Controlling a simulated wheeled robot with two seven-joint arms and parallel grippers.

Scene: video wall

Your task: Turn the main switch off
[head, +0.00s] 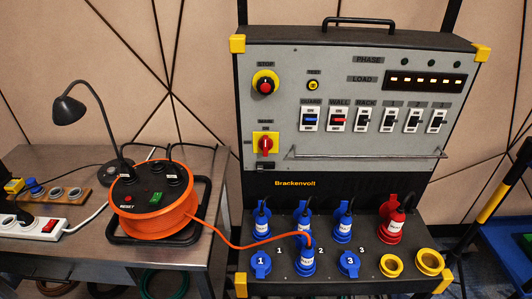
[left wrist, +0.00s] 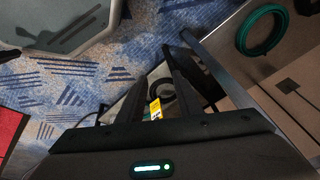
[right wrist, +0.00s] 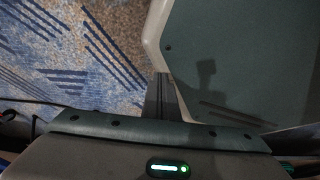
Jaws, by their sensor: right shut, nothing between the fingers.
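The main switch (head: 265,145) is a red rotary handle on a yellow plate, low on the left of the grey panel (head: 345,75) in the head view. Its handle looks roughly upright. The small label above it is hard to read. Neither gripper shows in the head view, and nothing touches the switch. My left gripper (left wrist: 157,70) is open in the left wrist view, its two dark fingers apart over the floor area. My right gripper (right wrist: 162,80) is shut and empty in the right wrist view, with blue patterned carpet below. Neither wrist view shows the switch.
A red stop button (head: 265,85) sits above the switch, and a row of breakers (head: 374,119) to its right. A metal rail (head: 365,156) crosses below the breakers. Blue and red plugs fill the lower shelf. An orange cable reel (head: 155,205) and a lamp (head: 68,108) stand on the left table.

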